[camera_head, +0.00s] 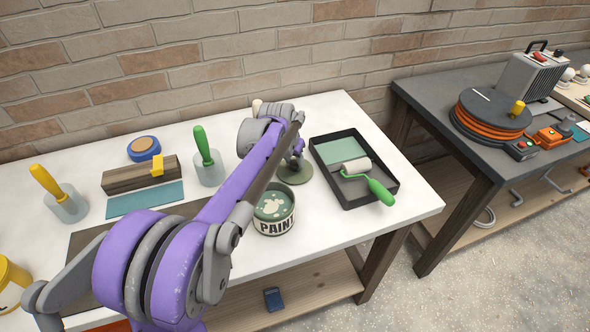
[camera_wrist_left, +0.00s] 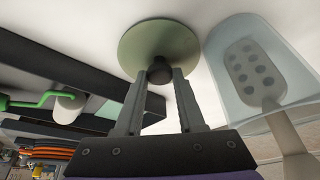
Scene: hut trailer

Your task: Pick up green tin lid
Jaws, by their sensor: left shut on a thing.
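The green tin lid (camera_head: 298,174) is a round, dull green disc beside the paint tin, partly hidden by my left gripper. In the left wrist view the lid (camera_wrist_left: 158,42) has a dark knob (camera_wrist_left: 159,72) at its middle. My left gripper (camera_head: 294,162) is shut on this knob; its fingertips (camera_wrist_left: 160,78) press on both sides of it. I cannot tell whether the lid touches the white tabletop. The paint tin (camera_head: 275,212) stands open in front of the lid, with pale paint inside. My right gripper is not in view.
A black paint tray (camera_head: 388,160) with a green-handled roller (camera_head: 370,183) lies right of the lid. A green-handled scraper (camera_head: 206,160) stands to the left. A wooden block (camera_head: 130,178) and a blue tape roll (camera_head: 144,148) are farther left. The brick wall is behind.

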